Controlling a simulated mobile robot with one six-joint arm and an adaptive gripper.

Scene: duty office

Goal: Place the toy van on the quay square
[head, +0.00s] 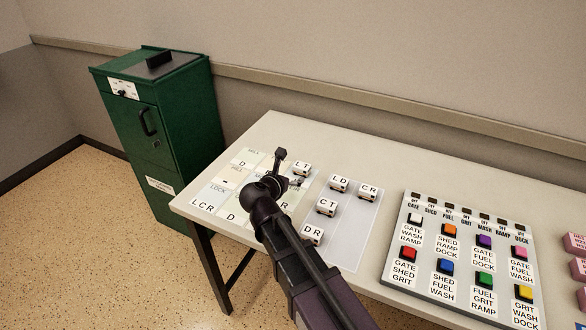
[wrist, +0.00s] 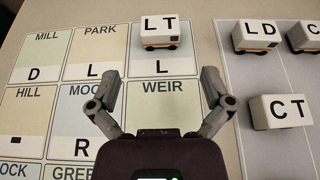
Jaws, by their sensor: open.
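Several small white toy vans with letters on their roofs are in view. The van LT (wrist: 158,35) stands upright on the top right square of a board of named squares; it also shows in the head view (head: 302,169). It covers that square's name; only an L shows below it. I can read MILL, PARK, HILL and WEIR (wrist: 163,87) on other squares. No readable square says QUAY. My gripper (wrist: 158,92) is open and empty over the WEIR square, with LT just beyond its fingertips and apart from them. In the head view my gripper (head: 290,168) hides part of the board.
Vans LD (head: 339,184), CR (head: 368,192), CT (head: 327,207) and DR (head: 312,235) stand on a grey mat (head: 350,235) right of the board. A button panel (head: 462,262) lies farther right. A green cabinet (head: 165,130) stands beyond the table's left end.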

